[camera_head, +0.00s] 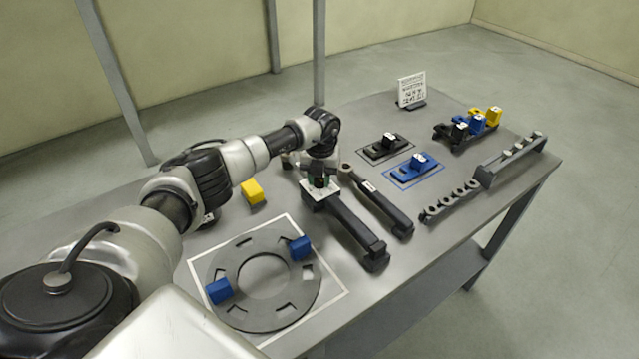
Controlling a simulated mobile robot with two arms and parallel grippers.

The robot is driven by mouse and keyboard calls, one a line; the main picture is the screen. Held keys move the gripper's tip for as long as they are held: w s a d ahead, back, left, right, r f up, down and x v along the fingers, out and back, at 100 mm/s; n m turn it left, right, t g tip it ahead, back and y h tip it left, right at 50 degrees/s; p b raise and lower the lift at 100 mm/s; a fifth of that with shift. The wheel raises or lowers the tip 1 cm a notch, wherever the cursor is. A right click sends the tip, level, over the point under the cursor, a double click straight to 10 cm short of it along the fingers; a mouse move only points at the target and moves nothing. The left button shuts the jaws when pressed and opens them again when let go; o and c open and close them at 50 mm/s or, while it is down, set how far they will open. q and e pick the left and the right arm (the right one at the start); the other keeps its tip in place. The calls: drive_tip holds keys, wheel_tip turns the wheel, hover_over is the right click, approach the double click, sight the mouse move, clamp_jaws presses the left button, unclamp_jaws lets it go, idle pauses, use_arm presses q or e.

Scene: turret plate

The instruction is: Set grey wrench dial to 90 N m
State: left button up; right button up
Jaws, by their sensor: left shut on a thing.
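A dark grey wrench (348,222) lies on the table with its handle toward the front right. A white dial plate (309,199) sits at its far end. My left gripper (320,181) points down over this plate and is shut on the dial at its centre. The gripper hides most of the dial, and the scale marks are too small to read. A second dark wrench (385,207) with a small white label lies just to its right. My right gripper is not in view.
A grey ring plate (228,268) with two blue blocks lies in a white outline at the front. A yellow block (252,191) sits near my left arm. Black (384,148) and blue (413,172) holders, a socket rail (510,160) and a sign (411,88) stand farther right.

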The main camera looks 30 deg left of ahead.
use_arm(q)
drive_tip(key=m+b, duration=0.3)
drive_tip(key=m, duration=0.1)
drive_tip(key=shift+f+m, duration=0.15)
drive_tip(key=shift+m, duration=0.15)
drive_tip(key=m+b, duration=0.2)
drive_tip(key=m, duration=0.2)
drive_tip(key=shift+m+b, duration=0.3)
drive_tip(key=shift+b, duration=0.1)
drive_tip(key=m+b, duration=0.2)
drive_tip(key=m, duration=0.2)
drive_tip(key=shift+r+m+b, duration=0.2)
drive_tip(key=shift+m+b, duration=0.6)
drive_tip(key=shift+m, duration=1.5)
drive_tip(key=o, duration=0.9)
